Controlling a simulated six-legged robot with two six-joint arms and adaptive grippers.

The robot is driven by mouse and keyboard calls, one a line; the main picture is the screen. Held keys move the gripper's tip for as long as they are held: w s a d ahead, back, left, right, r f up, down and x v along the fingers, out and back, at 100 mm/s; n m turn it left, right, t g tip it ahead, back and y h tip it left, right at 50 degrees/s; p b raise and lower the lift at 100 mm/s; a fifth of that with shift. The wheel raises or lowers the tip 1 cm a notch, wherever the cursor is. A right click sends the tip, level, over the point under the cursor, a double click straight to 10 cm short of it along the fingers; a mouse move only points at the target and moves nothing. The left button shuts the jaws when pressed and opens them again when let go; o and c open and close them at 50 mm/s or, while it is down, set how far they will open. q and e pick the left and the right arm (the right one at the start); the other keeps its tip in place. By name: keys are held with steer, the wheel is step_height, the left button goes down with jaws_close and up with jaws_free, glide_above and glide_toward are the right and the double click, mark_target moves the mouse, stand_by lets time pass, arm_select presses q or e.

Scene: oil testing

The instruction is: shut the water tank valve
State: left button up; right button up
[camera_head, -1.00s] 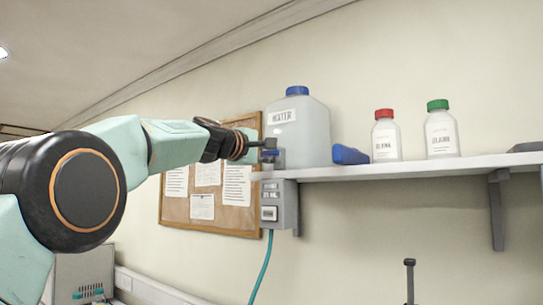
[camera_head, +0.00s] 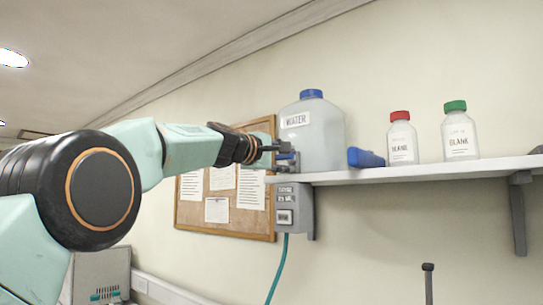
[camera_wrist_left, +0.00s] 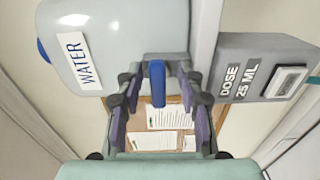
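The white water tank (camera_head: 325,135) with a blue cap stands on the left end of the wall shelf. It also shows in the left wrist view (camera_wrist_left: 125,25). Its valve has a blue lever (camera_wrist_left: 157,82), which points away from the tank in the wrist view. My left gripper (camera_wrist_left: 158,95) is open, with one finger on each side of the lever and gaps visible between. In the head view the left gripper (camera_head: 283,150) is at the tank's lower left, partly hiding the valve. My right gripper is not in view.
A grey dosing box (camera_head: 293,205) hangs below the shelf (camera_head: 440,170), with a teal hose running down. A blue object (camera_head: 366,158), a red-capped bottle (camera_head: 402,142) and a green-capped bottle (camera_head: 459,135) stand to the right. A pinboard (camera_head: 226,212) is behind.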

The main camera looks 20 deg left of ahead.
arm_select(q)
steer(key=v, duration=1.2)
steer(key=shift+d, duration=0.15)
steer(key=shift+w, duration=0.2)
steer(key=shift+s+r, duration=0.15)
